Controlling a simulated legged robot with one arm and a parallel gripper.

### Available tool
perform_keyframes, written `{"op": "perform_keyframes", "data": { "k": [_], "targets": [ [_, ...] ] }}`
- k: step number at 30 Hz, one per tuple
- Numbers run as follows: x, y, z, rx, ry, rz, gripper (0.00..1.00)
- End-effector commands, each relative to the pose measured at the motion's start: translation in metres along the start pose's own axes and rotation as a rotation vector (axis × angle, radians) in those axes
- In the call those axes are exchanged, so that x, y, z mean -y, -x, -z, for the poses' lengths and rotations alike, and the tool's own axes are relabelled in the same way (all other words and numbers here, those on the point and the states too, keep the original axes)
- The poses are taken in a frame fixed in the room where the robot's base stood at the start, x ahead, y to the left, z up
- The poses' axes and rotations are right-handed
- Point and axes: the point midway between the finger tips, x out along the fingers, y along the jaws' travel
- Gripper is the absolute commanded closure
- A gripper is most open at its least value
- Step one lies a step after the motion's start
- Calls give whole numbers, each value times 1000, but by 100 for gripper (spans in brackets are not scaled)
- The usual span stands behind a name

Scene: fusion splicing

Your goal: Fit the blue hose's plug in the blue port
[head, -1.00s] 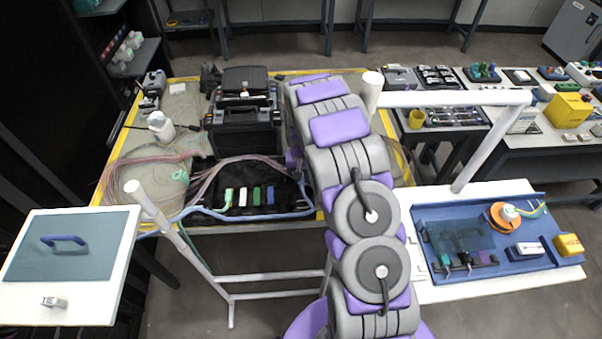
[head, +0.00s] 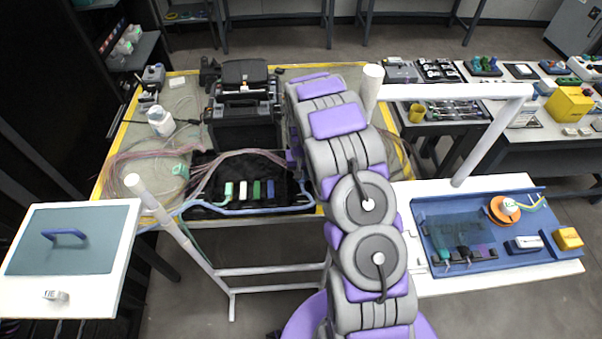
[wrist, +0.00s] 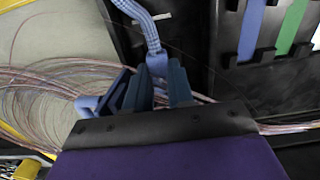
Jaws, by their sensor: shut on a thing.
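In the wrist view my gripper (wrist: 160,88) has its dark teal fingers closed around a blue piece at the end of the blue hose (wrist: 142,22). The hose runs up and away from the fingers. The plug's tip and the blue port cannot be made out. Another blue loop (wrist: 85,106) shows left of the fingers. A blue strip (wrist: 252,30) lies to the upper right, apart from the fingers. In the head view my arm hides the gripper; light blue hose (head: 250,211) runs along the front of the black tray (head: 205,170).
Green (wrist: 292,28) and white strips stand beside the blue one. Thin pinkish fibres (wrist: 45,85) pass behind the fingers. A black machine (head: 243,110) stands behind the tray. A white rail (head: 270,276) runs in front of the table.

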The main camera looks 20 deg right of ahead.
Motion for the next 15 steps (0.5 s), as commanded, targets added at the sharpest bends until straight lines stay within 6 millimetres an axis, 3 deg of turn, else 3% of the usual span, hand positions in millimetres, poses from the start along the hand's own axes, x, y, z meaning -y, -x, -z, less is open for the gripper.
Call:
{"op": "perform_keyframes", "data": {
  "k": [15],
  "targets": [
    [0,-6,0,0,0,0,100]
  ]
}}
